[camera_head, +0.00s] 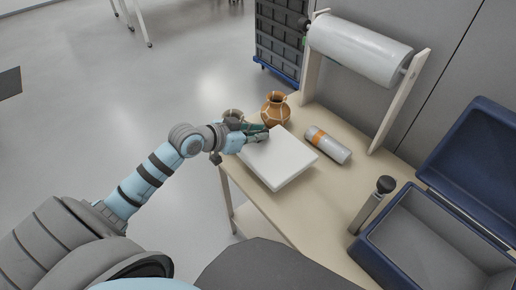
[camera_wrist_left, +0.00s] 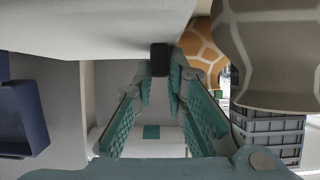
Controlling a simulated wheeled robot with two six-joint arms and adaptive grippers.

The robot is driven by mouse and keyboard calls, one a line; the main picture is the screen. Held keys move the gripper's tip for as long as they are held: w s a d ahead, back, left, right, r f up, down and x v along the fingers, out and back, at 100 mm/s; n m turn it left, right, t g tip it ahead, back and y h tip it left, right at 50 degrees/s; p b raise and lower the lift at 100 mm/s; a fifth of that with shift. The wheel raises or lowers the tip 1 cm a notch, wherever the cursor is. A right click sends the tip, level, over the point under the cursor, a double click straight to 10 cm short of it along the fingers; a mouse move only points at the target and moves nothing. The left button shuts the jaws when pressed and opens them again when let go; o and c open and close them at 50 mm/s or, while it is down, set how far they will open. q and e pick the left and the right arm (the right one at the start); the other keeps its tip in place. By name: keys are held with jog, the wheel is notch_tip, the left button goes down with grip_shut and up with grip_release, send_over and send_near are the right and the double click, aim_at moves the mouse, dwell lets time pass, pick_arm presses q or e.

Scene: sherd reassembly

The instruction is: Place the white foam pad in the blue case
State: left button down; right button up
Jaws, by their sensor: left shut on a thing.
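The white foam pad (camera_head: 280,160) is a thick flat slab at the table's left side. My left gripper (camera_head: 260,136) is at the pad's far left edge and shut on it. In the left wrist view the pad (camera_wrist_left: 90,25) fills the upper left, against the teal fingers (camera_wrist_left: 160,75). I cannot tell whether the pad is lifted clear of the table. The blue case (camera_head: 372,262) stands open at the right, its lid (camera_head: 470,150) tipped back and its grey inside looking empty. My right gripper is not in view.
An orange-brown jar (camera_head: 275,109) and a grey vessel (camera_head: 233,117) stand close to the gripper. A grey cylinder with an orange band (camera_head: 328,145) lies right of the pad. A black-knobbed post (camera_head: 374,203) stands before the case. A wrap roll (camera_head: 358,48) is behind.

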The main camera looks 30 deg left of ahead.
aim_at(252, 145)
pick_arm(q)
notch_tip(252, 145, down, 4)
jog(key=shift+f+b, duration=0.15)
jog(key=shift+b, duration=0.6)
jog(key=c, duration=1.6)
grip_release()
